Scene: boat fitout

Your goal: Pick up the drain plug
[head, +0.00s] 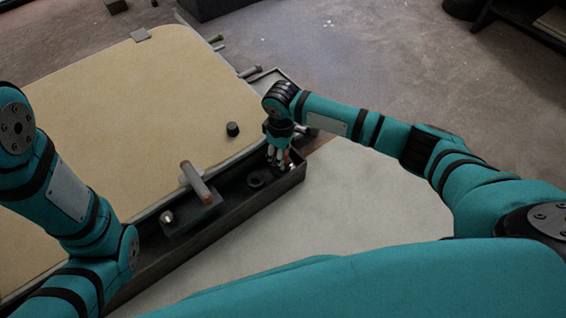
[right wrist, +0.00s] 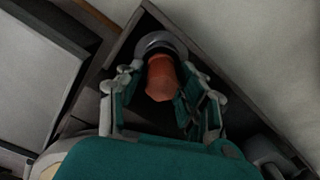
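The drain plug appears to be the orange-brown piece with a round grey metal flange (right wrist: 161,80) in the right wrist view. It sits in a corner of the dark tray (head: 232,222). In the head view only a small reddish bit shows beside my gripper. My right gripper (right wrist: 163,92) is over the plug, with teal-and-grey fingers on both sides of it. The fingers look spread, with a narrow gap to the plug; contact is hard to judge. In the head view this gripper (head: 279,158) reaches down into the tray's far right end. My left gripper is out of view.
A dark ring-like piece (head: 256,180) lies in the tray near my right gripper. A grey cylinder with a reddish end (head: 196,182) rests over a dark block in the tray. A small black cylinder (head: 232,129) stands on the tan board (head: 120,120). The pale surface at right is clear.

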